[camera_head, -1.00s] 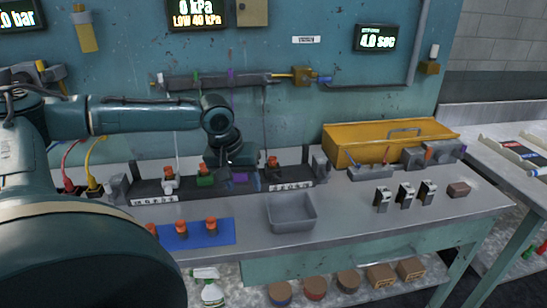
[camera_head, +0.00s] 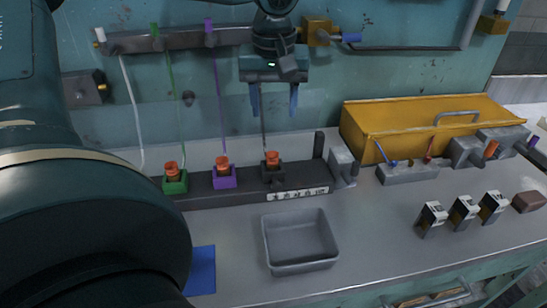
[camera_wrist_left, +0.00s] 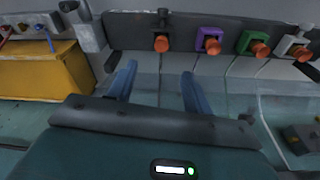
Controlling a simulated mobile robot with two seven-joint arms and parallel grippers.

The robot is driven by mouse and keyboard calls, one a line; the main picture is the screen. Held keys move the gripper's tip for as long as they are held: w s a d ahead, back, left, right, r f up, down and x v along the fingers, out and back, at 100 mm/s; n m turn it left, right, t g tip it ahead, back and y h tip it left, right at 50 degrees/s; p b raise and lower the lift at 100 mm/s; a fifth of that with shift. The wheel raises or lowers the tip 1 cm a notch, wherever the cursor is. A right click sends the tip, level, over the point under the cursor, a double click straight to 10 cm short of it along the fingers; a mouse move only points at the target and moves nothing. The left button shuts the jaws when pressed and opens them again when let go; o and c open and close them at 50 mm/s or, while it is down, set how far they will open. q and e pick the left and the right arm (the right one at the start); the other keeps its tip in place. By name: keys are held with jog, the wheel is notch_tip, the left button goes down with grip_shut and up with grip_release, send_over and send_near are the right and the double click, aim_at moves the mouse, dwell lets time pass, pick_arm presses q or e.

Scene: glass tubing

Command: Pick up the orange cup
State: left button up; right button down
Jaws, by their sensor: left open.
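Several small orange cups sit in coloured holders along the dark rack. In the head view one is in a green holder (camera_head: 174,184), one in a purple holder (camera_head: 223,179), and one orange cup (camera_head: 272,158) in a black holder (camera_head: 272,176). My left gripper (camera_head: 274,113) is open and empty, fingers pointing down, above the cup in the black holder and apart from it. In the left wrist view this cup (camera_wrist_left: 161,43) shows just beyond the open fingers (camera_wrist_left: 159,70); a further cup (camera_wrist_left: 300,53) is in a white holder. My right gripper is out of view.
A grey bin (camera_head: 300,264) stands on the bench in front of the rack. A yellow box (camera_head: 400,122) is to the right. A blue mat (camera_head: 202,268) is mostly behind my left arm. Thin tubes hang from the wall rail (camera_head: 180,40) behind the cups.

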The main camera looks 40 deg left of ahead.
pick_arm(q)
send_over(272, 155)
jog(key=f, duration=0.8)
jog(key=shift+d+b, duration=0.4)
jog(key=f, duration=0.5)
jog(key=shift+a+f, duration=0.25)
jog(key=shift+a, duration=0.1)
jog(key=shift+c, duration=0.5)
jog(key=c, duration=0.9)
